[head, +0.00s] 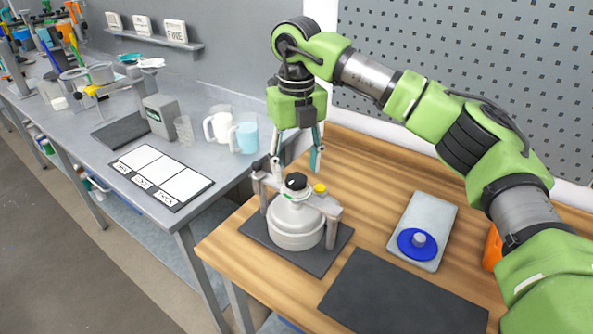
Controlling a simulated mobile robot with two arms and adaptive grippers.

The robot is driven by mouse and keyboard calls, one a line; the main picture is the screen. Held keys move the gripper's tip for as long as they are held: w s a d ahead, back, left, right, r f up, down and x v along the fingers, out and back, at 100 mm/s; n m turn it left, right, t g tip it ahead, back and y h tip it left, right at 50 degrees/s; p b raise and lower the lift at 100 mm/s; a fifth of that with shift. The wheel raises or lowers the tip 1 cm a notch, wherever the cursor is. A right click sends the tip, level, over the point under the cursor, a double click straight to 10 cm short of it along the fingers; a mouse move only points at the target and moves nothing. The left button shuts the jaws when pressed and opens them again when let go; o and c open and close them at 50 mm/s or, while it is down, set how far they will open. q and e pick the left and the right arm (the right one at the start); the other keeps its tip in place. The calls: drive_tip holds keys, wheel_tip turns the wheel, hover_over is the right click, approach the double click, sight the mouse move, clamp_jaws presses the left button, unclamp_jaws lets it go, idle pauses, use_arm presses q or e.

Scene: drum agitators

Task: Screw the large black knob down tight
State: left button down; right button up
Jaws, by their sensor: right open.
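The large black knob (296,181) sits on top of a white drum (297,225), in the middle of a grey clamp frame (327,203) whose bar crosses the drum. A small yellow knob (320,188) is on the bar to its right. The drum stands upright on a dark mat on the wooden table. My right gripper (297,165) points down above the black knob. Its fingers are apart, one on each side over the knob, and nothing is held. I cannot tell whether the fingertips touch anything. My left gripper is out of view.
A grey plate with a blue disc (418,244) lies right of the drum, and an empty dark mat (403,298) lies in front. An orange object (493,248) is at the right. A grey bench (213,172) with jugs stands left; a pegboard (470,60) rises behind.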

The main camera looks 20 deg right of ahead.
sight(297, 178)
wheel_tip(297, 178, up, 10)
idle(0.3)
